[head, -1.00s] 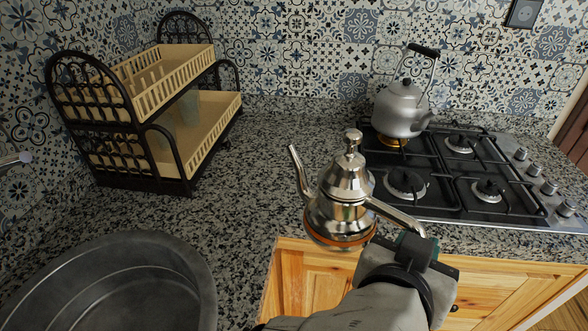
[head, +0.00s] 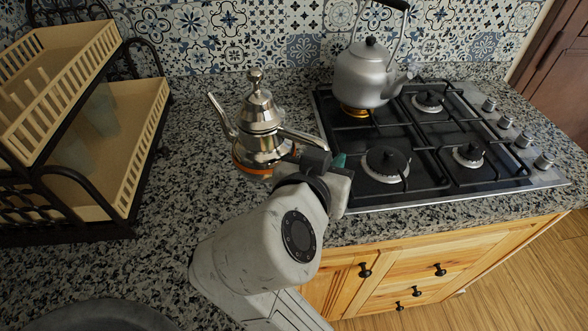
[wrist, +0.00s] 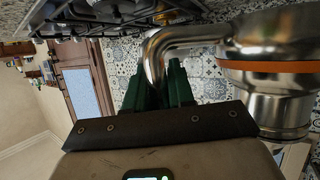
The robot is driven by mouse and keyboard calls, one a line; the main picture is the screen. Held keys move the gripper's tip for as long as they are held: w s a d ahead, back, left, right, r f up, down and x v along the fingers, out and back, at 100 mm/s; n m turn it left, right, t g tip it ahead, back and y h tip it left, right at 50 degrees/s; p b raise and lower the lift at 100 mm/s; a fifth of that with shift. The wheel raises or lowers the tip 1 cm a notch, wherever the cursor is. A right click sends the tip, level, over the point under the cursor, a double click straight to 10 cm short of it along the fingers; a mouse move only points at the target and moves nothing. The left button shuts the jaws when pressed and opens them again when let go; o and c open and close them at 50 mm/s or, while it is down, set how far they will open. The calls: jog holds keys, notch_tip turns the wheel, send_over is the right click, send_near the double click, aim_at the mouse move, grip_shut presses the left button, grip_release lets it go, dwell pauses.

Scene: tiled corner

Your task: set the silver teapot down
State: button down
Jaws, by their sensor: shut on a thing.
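The silver teapot (head: 262,125) is upright, with a domed lid, a spout pointing left and an orange band near its base. It is over the granite counter between the dish rack and the stove. I cannot tell whether its base touches the counter. My gripper (head: 328,160) is shut on the teapot's handle, on the right side of the pot. In the wrist view the green fingers (wrist: 160,90) close around the curved handle, and the teapot (wrist: 270,70) shows sideways at the right.
A grey kettle (head: 368,75) stands on the back left burner of the gas stove (head: 400,190), right of the teapot. A two-tier dish rack (head: 100,130) stands at the left. A dark round basin (head: 95,315) is at bottom left. Speckled counter (head: 185,190) is clear around the teapot.

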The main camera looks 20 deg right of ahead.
jog(key=w+f, duration=0.4)
jog(key=w, duration=0.1)
jog(key=w+f, duration=0.2)
jog(key=shift+w+a+f, duration=0.2)
jog(key=shift+a+f, duration=0.1)
jog(key=shift+w+f+p, duration=0.2)
jog(key=shift+f+p, duration=0.15)
jog(key=shift+f, duration=1.45)
jog(key=shift+f, duration=0.1)
jog(key=c, duration=1)
grip_release()
jog(key=shift+o, duration=0.2)
jog(key=shift+p+v, duration=1.05)
jog(key=shift+v, duration=3.95)
jog(key=shift+f, duration=0.1)
